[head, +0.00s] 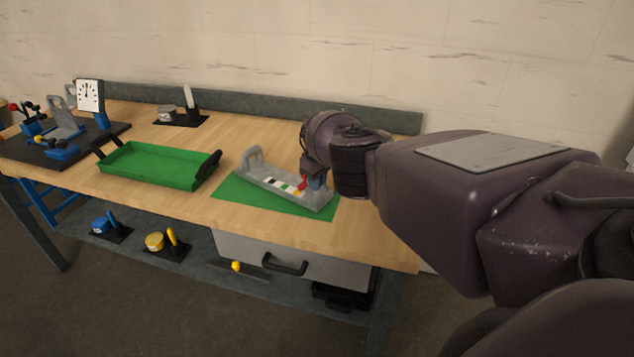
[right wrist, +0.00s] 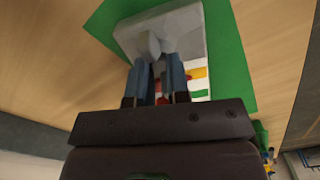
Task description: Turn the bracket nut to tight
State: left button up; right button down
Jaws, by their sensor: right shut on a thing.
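The grey bracket (head: 262,182) lies on a green mat (head: 232,197), with an upright grey loop at its left end. My right gripper (head: 316,182) is over the bracket's right end. In the right wrist view its blue fingers (right wrist: 158,68) are shut on a small grey part (right wrist: 154,46), seemingly the bracket nut, above the grey bracket (right wrist: 182,24). The fingers hide most of the nut, so its turn cannot be read. My left gripper is not in view.
A green tray (head: 150,166) with black handles stands left of the mat. A dark board with a dial (head: 89,95) and blue fixtures is at the far left. A black holder (head: 181,120) stands behind. A drawer (head: 290,258) is below the tabletop.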

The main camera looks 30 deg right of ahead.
jog(key=shift+d+r, duration=0.1)
dwell(0.4)
jog(key=c, duration=1.1)
grip_release()
